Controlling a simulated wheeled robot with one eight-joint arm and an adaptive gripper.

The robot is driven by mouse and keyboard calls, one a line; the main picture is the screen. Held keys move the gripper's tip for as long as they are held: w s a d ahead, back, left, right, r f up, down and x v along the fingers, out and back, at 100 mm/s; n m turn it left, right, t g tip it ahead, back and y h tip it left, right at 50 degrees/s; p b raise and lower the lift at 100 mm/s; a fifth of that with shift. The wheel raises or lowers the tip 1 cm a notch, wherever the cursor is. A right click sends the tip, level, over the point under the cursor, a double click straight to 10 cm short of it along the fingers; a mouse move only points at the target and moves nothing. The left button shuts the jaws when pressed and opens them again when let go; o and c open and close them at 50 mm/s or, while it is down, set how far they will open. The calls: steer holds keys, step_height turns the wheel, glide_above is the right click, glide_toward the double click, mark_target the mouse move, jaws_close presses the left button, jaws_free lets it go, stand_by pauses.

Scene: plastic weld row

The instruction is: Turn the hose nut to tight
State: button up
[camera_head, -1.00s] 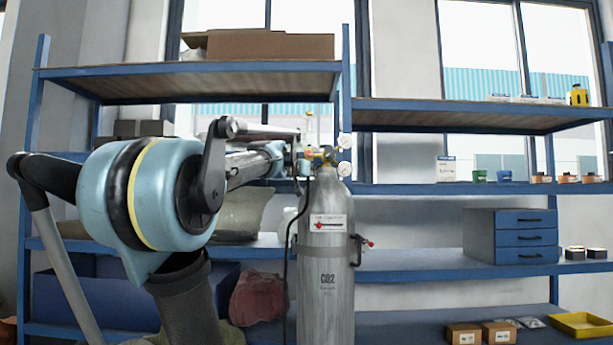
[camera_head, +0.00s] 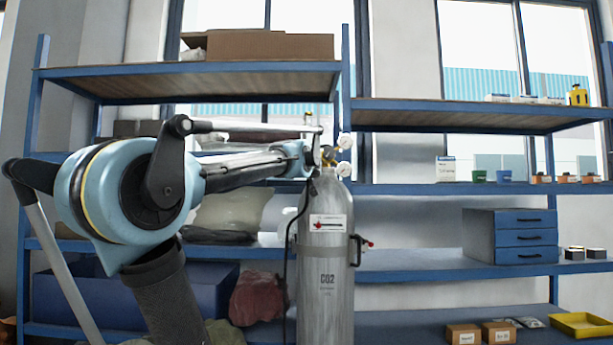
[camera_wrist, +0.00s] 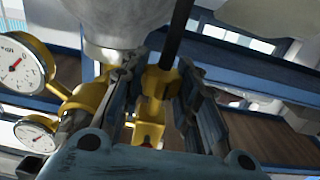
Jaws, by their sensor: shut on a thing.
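The grey CO2 cylinder (camera_head: 325,260) stands upright with a regulator on top. Its two round gauges show at the right of the valve, an upper gauge (camera_head: 344,141) and a lower gauge (camera_head: 344,169). In the wrist view the brass-yellow hose nut (camera_wrist: 157,86) sits between the two fingers of my gripper (camera_wrist: 158,94), below the black hose (camera_wrist: 176,32). My gripper is shut on it. The fingers hide the nut's sides. In the head view my gripper (camera_head: 313,158) is at the cylinder's top, and the nut cannot be made out there.
Blue shelving surrounds the cylinder, with a cardboard box (camera_head: 270,45) on the upper left shelf. A blue drawer unit (camera_head: 525,237) and a yellow tray (camera_head: 580,325) stand at the right. The black hose hangs down the cylinder's left side.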

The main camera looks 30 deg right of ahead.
steer(key=shift+n+t+y, duration=0.7)
steer(key=shift+n+y, duration=0.3)
steer(key=shift+y, duration=0.4)
steer(key=shift+n+y, duration=0.3)
steer(key=shift+y, duration=0.2)
steer(key=o, duration=1.1)
steer(key=shift+c, duration=0.2)
steer(key=v, duration=1.1)
steer(key=shift+s+a+f, duration=0.25)
steer(key=shift+s, duration=0.1)
steer(key=shift+w, duration=0.1)
